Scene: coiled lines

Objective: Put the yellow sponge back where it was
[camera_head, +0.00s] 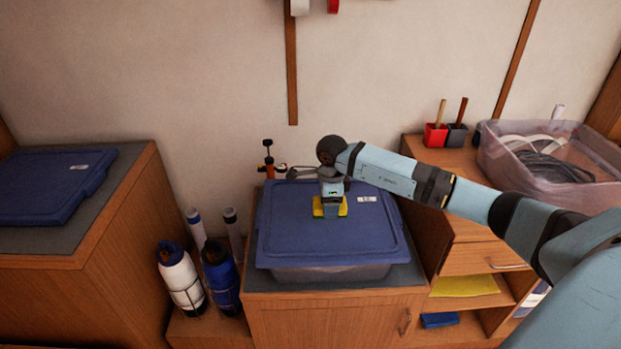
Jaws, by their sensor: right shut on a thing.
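The yellow sponge (318,208) is in the middle of the picture, over the blue lid of a lidded bin. My right gripper (331,207) points down and is shut on the sponge, hiding its middle. Yellow shows on both sides of the jaws. The sponge is at or just above the lid; I cannot tell if it touches. The blue lid (290,235) covers a clear bin (330,273) on the middle cabinet. My left gripper is not in view.
Another blue lid (50,185) lies on the left cabinet. Bottles (181,277) stand between the cabinets. On the right are a clear tub (560,160) of coiled lines, red and dark cups (435,135), and open shelves with a yellow cloth (464,286) and a blue item (439,320).

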